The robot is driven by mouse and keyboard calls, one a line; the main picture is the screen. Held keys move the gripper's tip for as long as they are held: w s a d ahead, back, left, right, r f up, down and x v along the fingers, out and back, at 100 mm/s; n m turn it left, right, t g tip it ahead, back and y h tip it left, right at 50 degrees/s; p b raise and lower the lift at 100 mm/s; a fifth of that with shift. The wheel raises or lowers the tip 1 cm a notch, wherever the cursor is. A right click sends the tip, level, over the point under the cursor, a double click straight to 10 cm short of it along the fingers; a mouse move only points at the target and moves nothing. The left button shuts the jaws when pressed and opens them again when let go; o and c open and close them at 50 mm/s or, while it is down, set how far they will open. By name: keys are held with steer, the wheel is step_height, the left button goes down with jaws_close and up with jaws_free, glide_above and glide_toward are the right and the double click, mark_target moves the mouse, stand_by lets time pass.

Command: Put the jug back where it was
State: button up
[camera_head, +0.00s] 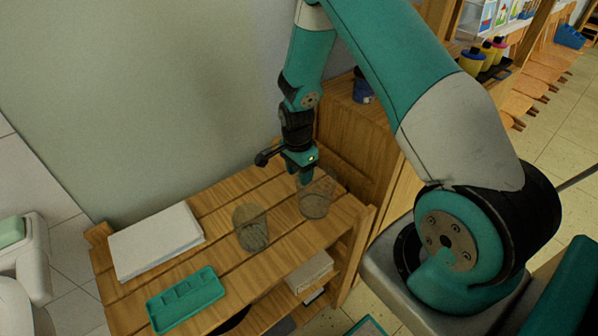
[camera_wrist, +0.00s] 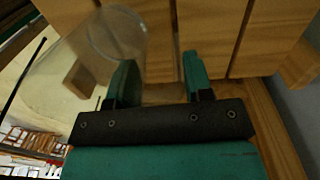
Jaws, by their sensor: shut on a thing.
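The clear jug (camera_head: 316,200) is at the right end of the wooden table, in the head view. My gripper (camera_head: 304,178) points down at its upper left side and is shut on it. In the wrist view the jug (camera_wrist: 112,38) shows as a see-through cylinder at the upper left, beside and partly behind the left finger. My gripper's two green fingers (camera_wrist: 158,80) stand apart there. The exact part of the jug between them cannot be made out. The jug looks upright, and I cannot tell if its base touches the table.
A second clear vessel (camera_head: 251,228) stands left of the jug on the slatted table (camera_head: 222,205). A white paper stack (camera_head: 155,241) and a green tray (camera_head: 185,299) lie farther left. A wooden cabinet (camera_head: 352,130) stands close behind on the right, and a wall runs behind the table.

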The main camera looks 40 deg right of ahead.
steer(key=shift+f, duration=0.15)
steer(key=o, duration=1.2)
steer(key=shift+o, duration=0.2)
